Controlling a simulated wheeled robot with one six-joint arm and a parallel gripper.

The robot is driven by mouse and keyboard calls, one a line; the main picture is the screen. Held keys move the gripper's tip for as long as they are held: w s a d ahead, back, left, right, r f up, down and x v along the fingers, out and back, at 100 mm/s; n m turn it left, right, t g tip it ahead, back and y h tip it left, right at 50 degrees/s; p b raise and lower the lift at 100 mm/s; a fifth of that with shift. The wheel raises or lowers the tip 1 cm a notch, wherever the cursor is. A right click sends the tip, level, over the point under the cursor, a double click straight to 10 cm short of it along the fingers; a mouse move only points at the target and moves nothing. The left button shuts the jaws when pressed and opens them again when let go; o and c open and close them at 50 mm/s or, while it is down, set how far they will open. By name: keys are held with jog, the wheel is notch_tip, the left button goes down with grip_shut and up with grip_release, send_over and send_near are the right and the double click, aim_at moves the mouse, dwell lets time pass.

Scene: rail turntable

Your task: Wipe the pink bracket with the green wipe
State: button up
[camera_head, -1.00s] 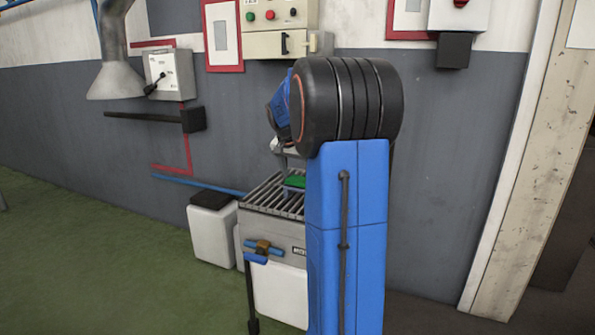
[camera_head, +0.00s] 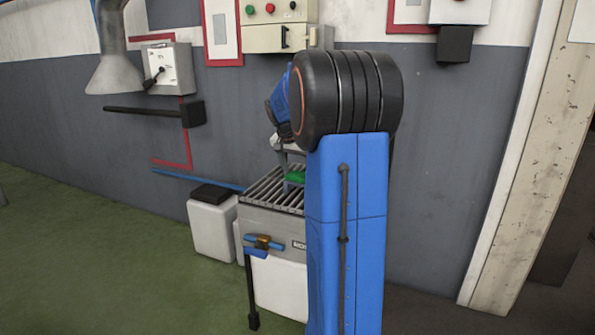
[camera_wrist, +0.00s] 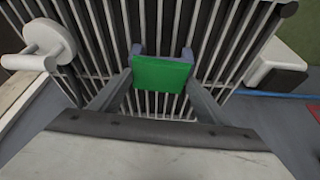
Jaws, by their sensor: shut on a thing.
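The green wipe (camera_wrist: 161,75) is held between the two fingers of my gripper (camera_wrist: 160,78), over a slatted grey grate. Small grey-purple finger ends show at its upper corners. In the head view the green wipe (camera_head: 295,177) shows just above the grate, partly behind my arm, and my fingers are hidden there. I cannot make out a pink bracket in either view. I cannot tell whether the wipe touches the grate.
The grate (camera_head: 268,193) tops a grey stand with a blue-handled fitting (camera_head: 263,243) in front. A white bin (camera_head: 210,225) with a dark lid stands to its left. A pale round-headed fitting (camera_wrist: 48,40) is at the left in the wrist view. Green floor lies open at left.

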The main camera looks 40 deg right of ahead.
jog(key=shift+f, duration=0.45)
dwell(0.4)
